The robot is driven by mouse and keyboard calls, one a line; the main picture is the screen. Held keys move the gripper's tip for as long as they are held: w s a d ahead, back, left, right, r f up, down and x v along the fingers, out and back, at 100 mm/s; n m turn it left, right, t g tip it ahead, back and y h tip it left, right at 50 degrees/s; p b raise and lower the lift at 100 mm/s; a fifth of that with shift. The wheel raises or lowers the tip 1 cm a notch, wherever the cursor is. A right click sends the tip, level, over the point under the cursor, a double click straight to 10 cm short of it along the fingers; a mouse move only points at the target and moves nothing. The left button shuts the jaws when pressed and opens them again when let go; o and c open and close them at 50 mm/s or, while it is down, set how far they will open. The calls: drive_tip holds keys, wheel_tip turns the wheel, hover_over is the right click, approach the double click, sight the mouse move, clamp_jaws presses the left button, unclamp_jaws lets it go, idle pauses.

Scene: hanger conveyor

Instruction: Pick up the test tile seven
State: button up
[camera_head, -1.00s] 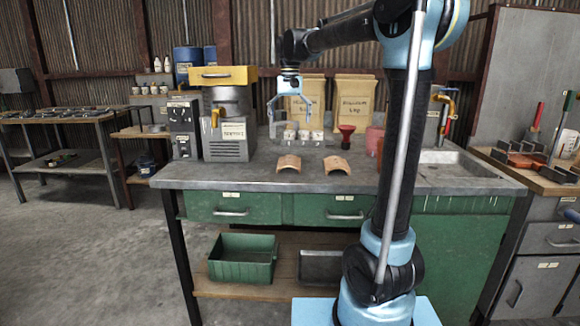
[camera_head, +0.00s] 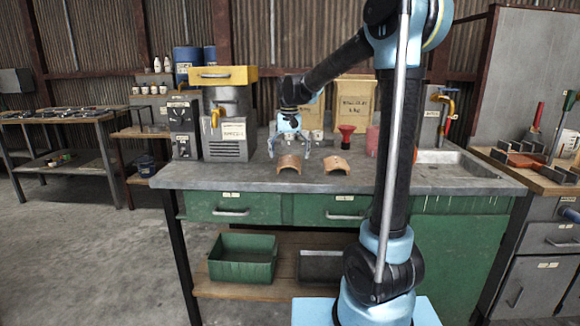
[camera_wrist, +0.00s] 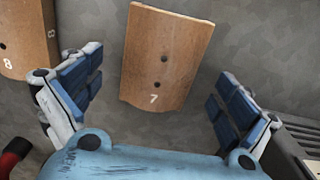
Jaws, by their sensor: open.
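Test tile seven (camera_wrist: 163,62) is a curved orange-brown tile with two dark holes and a white "7". It lies on the grey worktop (camera_head: 440,184), and in the head view it is the left one of two tiles (camera_head: 289,164). My gripper (camera_head: 289,150) is open and empty, pointing down above and just behind it. In the wrist view the blue finger pads (camera_wrist: 160,95) stand wide apart, with the near, numbered end of the tile between them and clear space on both sides. The far end reaches past the fingertips.
A second tile marked "8" (camera_wrist: 22,35) lies beside it, to the right in the head view (camera_head: 337,165). A grey machine with a yellow top (camera_head: 228,120) stands to the left. The front of the worktop is clear.

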drive_tip(key=shift+f, duration=1.25)
drive_tip(key=shift+c, duration=0.6)
drive_tip(key=c, duration=1.2)
drive_tip(key=shift+o, duration=0.2)
drive_tip(key=shift+r, duration=0.15)
